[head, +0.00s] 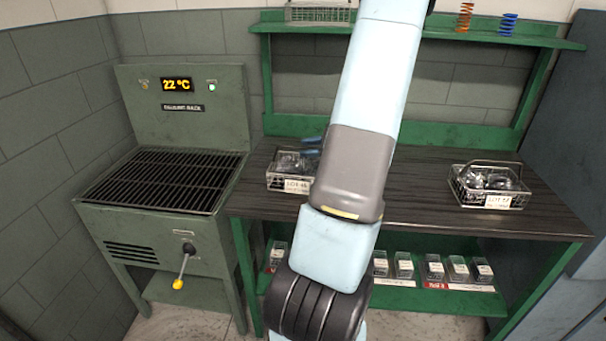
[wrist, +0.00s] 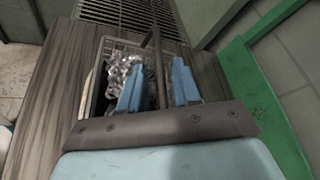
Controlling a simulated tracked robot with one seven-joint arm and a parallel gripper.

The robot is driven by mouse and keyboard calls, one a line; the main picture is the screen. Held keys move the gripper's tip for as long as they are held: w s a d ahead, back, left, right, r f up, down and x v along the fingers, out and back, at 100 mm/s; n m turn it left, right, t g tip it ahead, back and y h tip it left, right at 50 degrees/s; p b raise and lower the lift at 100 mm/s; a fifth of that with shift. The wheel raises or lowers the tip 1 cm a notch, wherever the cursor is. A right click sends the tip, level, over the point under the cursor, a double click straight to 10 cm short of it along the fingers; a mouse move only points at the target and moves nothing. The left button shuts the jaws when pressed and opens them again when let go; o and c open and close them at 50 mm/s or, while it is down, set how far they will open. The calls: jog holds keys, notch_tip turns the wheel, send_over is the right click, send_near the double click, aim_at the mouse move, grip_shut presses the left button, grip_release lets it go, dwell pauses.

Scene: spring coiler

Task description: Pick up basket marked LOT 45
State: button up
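A wire basket (head: 288,172) with metal parts inside stands on the left of the dark bench top. Its white tag seems to read LOT 45, but the print is small. A second wire basket (head: 489,186) with a LOT tag stands at the right; its number is unclear. My gripper (head: 312,146) is over the right side of the left basket, partly hidden by my arm. In the wrist view, my gripper (wrist: 157,80) has its blue fingers apart, with the dark handle bar of the basket (wrist: 112,47) between them. I cannot tell whether either finger touches the bar.
A green cooling rack (head: 165,178) with a black grate and a yellow-knobbed lever stands left of the bench (head: 420,196). A green shelf (head: 480,33) above holds springs and another wire basket (head: 320,14). Small boxes line the lower shelf. The bench between the baskets looks clear.

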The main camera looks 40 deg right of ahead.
grip_shut()
dwell(1.1)
